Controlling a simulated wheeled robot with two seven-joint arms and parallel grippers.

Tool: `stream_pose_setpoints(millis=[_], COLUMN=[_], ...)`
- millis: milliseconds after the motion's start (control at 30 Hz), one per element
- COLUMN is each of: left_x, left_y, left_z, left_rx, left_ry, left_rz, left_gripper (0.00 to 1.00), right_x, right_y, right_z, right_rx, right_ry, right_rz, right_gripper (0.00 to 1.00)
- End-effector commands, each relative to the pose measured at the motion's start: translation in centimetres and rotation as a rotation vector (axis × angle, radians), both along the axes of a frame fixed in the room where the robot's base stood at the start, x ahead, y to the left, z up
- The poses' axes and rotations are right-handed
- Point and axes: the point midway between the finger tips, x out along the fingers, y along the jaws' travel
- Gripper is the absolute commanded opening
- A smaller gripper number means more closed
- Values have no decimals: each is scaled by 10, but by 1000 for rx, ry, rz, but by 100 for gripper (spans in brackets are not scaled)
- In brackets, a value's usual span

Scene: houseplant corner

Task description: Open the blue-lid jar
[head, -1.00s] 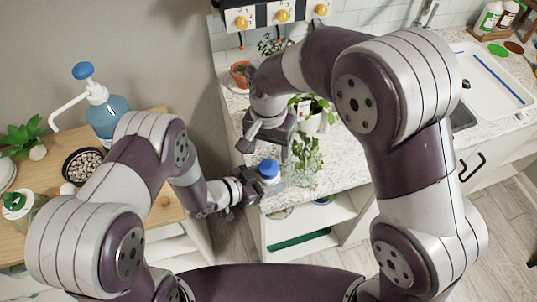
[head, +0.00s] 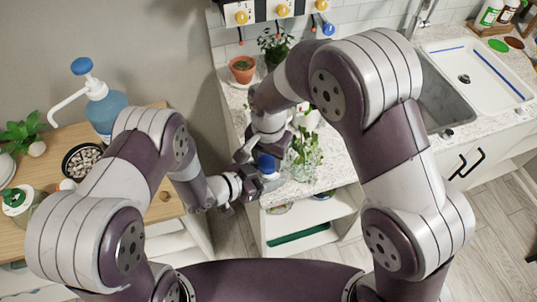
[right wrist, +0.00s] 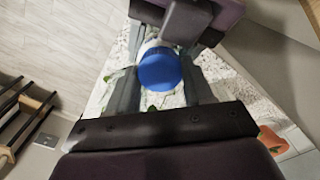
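The jar's blue lid (head: 267,163) shows in the head view just below my right gripper (head: 256,152). In the right wrist view the round blue lid (right wrist: 160,69) lies between the two fingers of my right gripper (right wrist: 160,92), which are open with a narrow gap beside the lid. The pale jar body (right wrist: 150,43) shows only in part beyond the lid. My left gripper (head: 262,183) is at the jar's side, below the lid, and appears shut on the jar; it also shows at the top of the right wrist view (right wrist: 188,22). Its fingertips are partly hidden.
A leafy plant in a glass vase (head: 304,160) stands close to the right of the jar on the speckled counter (head: 335,160). A terracotta pot (head: 242,69) is at the back. A wooden side table (head: 160,207) with a pump bottle (head: 105,110) is at the left.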

Motion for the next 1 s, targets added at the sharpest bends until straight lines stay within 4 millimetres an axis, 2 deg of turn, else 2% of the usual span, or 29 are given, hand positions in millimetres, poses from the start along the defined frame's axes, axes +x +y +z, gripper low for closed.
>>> stream_pose_setpoints(millis=[33, 100, 233, 433, 667, 700, 767, 800, 1000], left_x=[0, 0, 0, 0, 0, 0, 0, 0, 0], left_y=[0, 0, 0, 0, 0, 0, 0, 0, 0], left_z=[0, 0, 0, 0, 0, 0, 0, 0, 0], left_rx=[-1, -1, -1, -1, -1, -1, -1, -1, -1], left_ry=[-1, -1, -1, -1, -1, -1, -1, -1, -1], left_rz=[1, 1, 1, 1, 1, 1, 1, 1, 0], left_gripper=[0, 0, 0, 0, 0, 0, 0, 0, 0], right_x=[0, 0, 0, 0, 0, 0, 0, 0, 0], right_y=[0, 0, 0, 0, -1, -1, -1, -1, 0], right_z=[0, 0, 0, 0, 0, 0, 0, 0, 1], right_rx=[0, 0, -1, 0, 0, 0, 0, 0, 1], right_ry=[0, 0, 0, 1, 1, 1, 1, 1, 1], right_rz=[0, 0, 11, 280, 300, 300, 299, 299, 298], right_gripper=[33, 14, 14, 14, 14, 53, 73, 76, 76])
